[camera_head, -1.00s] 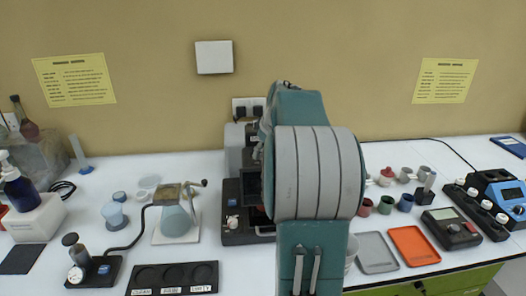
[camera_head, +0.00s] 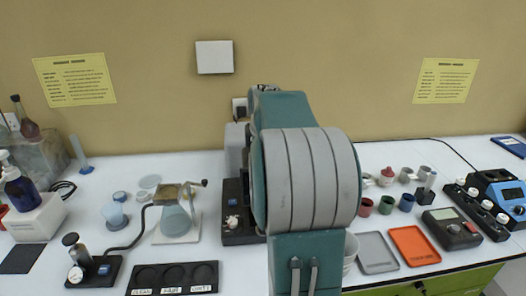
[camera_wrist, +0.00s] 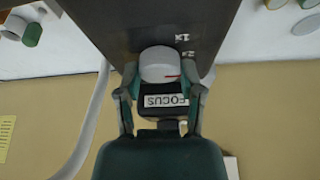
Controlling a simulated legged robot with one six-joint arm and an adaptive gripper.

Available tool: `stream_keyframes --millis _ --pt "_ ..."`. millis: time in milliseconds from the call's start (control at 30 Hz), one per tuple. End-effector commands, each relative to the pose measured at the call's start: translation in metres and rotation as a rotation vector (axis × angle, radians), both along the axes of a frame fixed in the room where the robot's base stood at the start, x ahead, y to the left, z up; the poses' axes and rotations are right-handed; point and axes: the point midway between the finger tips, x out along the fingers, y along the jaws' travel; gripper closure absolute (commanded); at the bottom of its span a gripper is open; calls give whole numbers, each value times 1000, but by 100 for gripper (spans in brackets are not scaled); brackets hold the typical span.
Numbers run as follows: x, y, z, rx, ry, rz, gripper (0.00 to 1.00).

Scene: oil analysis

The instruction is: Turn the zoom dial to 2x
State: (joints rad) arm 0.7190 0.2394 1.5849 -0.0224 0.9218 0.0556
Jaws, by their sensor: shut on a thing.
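In the wrist view a round pale grey dial (camera_wrist: 158,64) with a red pointer line sits on a dark panel (camera_wrist: 135,22). White marks stand beside it; they look like 1x and 2x (camera_wrist: 188,53). The red line is on the dial's lower right part, below the 2x mark in the picture. My gripper (camera_wrist: 160,72) has one finger on each side of the dial and is shut on it. A FOCUS label (camera_wrist: 165,100) shows between the fingers. In the head view my arm hides the dial and much of the dark device (camera_head: 236,190).
To the left stand a funnel-like stand (camera_head: 176,220) and a black tray with round wells (camera_head: 172,279). To the right are an orange tray (camera_head: 415,246), a grey tray (camera_head: 377,253), small cups and a black meter (camera_head: 452,229). A wall is close behind.

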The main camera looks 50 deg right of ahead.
Motion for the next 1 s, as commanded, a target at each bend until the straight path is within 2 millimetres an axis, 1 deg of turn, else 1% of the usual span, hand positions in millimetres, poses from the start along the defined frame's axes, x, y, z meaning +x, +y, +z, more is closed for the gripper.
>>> stream_keyframes --millis 33,500,533,567,600,1000 --pt "-1 2 -5 10 12 -8 98" --pt "-1 2 -6 12 13 -23 98" --pt "-1 2 -6 12 13 -23 46" --pt "-1 2 -6 12 13 -23 33" --pt "-1 2 -6 12 12 -23 16" --pt "0 1 -1 4 4 -23 16"
